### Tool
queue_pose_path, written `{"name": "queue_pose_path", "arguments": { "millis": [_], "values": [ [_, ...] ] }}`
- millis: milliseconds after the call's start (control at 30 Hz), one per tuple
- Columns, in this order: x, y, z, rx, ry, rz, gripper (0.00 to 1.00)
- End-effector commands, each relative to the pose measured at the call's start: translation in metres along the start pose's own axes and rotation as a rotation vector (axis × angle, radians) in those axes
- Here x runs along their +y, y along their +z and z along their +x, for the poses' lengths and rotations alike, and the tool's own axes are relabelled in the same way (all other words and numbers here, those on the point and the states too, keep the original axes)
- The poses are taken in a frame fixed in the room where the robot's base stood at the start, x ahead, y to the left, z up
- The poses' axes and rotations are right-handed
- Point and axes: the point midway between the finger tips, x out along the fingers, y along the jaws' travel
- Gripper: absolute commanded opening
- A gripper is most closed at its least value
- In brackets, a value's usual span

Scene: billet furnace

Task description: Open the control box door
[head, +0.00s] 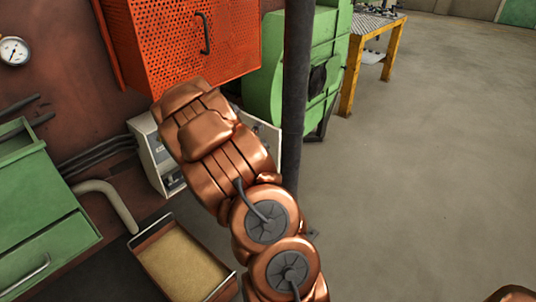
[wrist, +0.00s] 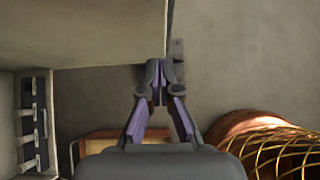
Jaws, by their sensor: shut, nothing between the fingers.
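The control box (head: 150,155) is a pale grey box low on the wall, partly hidden behind my arm in the head view. In the wrist view a row of dark switches with light levers (wrist: 32,120) shows inside it at the left. The control box door (wrist: 85,35) is a plain pale panel across the upper left of the wrist view, standing away from the box front. A pale piece of the door (head: 266,132) shows right of my arm in the head view. My gripper (wrist: 160,68) is shut and empty at the panel's right corner; contact is unclear. The head view hides its fingertips.
An orange perforated cabinet (head: 185,45) hangs above the box. A dark post (head: 296,90) stands close right of my arm, with a green machine (head: 325,65) behind. A sand-filled tray (head: 215,290) and green drawers (head: 45,215) lie at lower left. Floor at right is clear.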

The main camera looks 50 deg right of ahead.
Motion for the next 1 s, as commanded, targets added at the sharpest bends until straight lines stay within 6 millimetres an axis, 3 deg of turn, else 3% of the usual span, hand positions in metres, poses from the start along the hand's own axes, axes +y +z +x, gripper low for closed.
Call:
{"name": "queue_pose_path", "arguments": {
  "millis": [200,400,600,1000],
  "values": [
    [0.001,0.002,-0.046,0.0,0.005,0.002,0.0],
    [0.0,0.001,-0.078,0.001,0.004,0.0,0.0],
    [-0.001,0.001,-0.093,0.001,0.001,0.001,0.0],
    [-0.005,0.001,-0.101,0.005,-0.003,0.029,0.0]
  ]
}}
